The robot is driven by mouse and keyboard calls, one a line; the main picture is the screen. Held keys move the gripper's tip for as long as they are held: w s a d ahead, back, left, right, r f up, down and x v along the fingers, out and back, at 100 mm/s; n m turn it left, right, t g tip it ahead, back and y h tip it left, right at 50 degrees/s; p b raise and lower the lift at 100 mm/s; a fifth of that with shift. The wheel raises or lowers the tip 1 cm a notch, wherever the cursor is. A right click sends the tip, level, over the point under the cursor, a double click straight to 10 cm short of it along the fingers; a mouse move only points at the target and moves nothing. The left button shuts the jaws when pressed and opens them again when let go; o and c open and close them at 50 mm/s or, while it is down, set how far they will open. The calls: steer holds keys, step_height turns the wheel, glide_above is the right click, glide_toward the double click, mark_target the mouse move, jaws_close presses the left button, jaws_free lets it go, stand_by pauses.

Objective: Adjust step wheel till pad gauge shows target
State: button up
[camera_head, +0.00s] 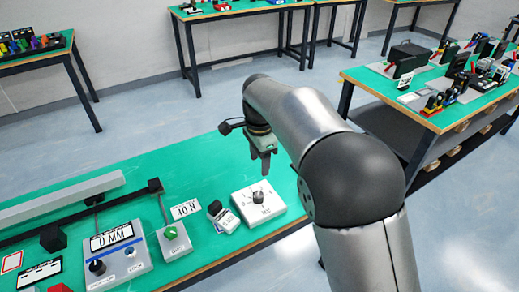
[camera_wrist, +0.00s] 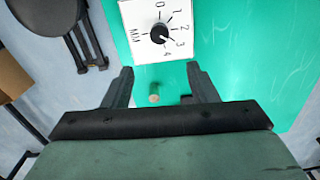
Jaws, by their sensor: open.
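The likely step wheel is a black knob (camera_head: 258,197) on a white dial box (camera_head: 243,207), at the right of the bench. In the wrist view the knob (camera_wrist: 159,34) has a light pointer mark toward the 3–4 side of a face (camera_wrist: 139,17) marked 0 to 4. A grey-blue box (camera_head: 128,262) carries a display (camera_head: 111,236) that seems to read "0 MM"; it may be the pad gauge. A card (camera_head: 185,208) reads "40 N". My gripper (camera_head: 260,165) is open and empty above and behind the dial box; its fingers (camera_wrist: 159,68) touch nothing.
A small box with a green knob (camera_head: 170,232) and a black-topped labelled block (camera_head: 217,210) stand left of the dial box. A long grey rail (camera_head: 60,200) runs behind. Green bench top (camera_head: 190,165) is clear behind.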

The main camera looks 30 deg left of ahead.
step_height(320, 180, up, 4)
steer(key=shift+f, duration=0.2)
stand_by(0.4)
steer(key=w+d+r+n+p, duration=0.1)
steer(key=d+r, duration=0.1)
steer(key=d, duration=1.1)
steer(key=d+r+n+p, duration=0.1)
steer(key=d+r, duration=0.1)
steer(key=d, duration=1.1)
steer(key=s+d+f+n, duration=0.2)
steer(key=s+d, duration=0.6)
steer(key=d, duration=0.2)
steer(key=s+d+f+n, duration=0.2)
steer(key=s+d+f, duration=0.1)
steer(key=s+d, duration=0.6)
steer(key=shift+s+d+f+n+p, duration=0.15)
steer(key=shift+d+n+p, duration=0.2)
steer(key=shift+d, duration=0.2)
